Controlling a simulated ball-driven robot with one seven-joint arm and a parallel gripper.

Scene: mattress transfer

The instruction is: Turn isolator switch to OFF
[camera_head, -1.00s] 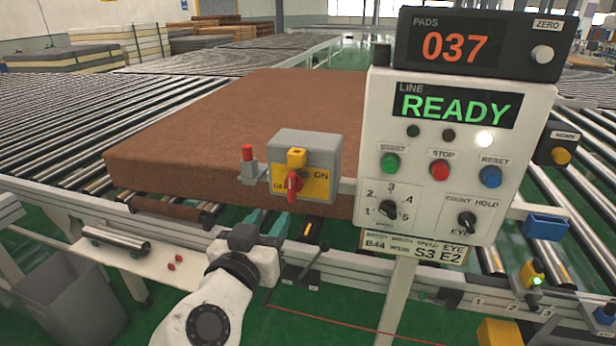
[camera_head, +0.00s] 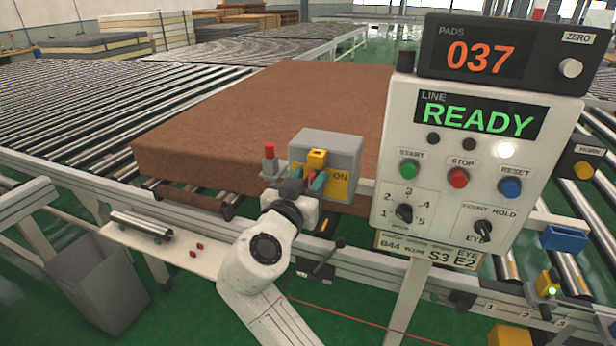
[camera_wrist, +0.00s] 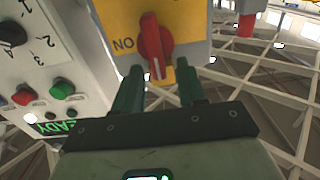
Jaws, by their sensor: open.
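The isolator switch is a grey box (camera_head: 332,147) with a yellow face plate (camera_head: 341,186) beside the control panel. In the wrist view, which is upside down, its red knob (camera_wrist: 151,46) stands upright in the picture, with its white mark at the end nearest my gripper. The ON label (camera_wrist: 123,44) is beside the knob; I cannot make out an OFF label. My gripper (camera_wrist: 160,74) is open, its two green fingers just short of the knob, one on each side of its line. In the head view my gripper (camera_head: 307,183) hides most of the knob.
The control panel (camera_head: 440,190) with buttons and dials stands close on the right. A red-topped post (camera_head: 269,158) is just left of the box. A brown mattress (camera_head: 230,115) lies on the rollers behind.

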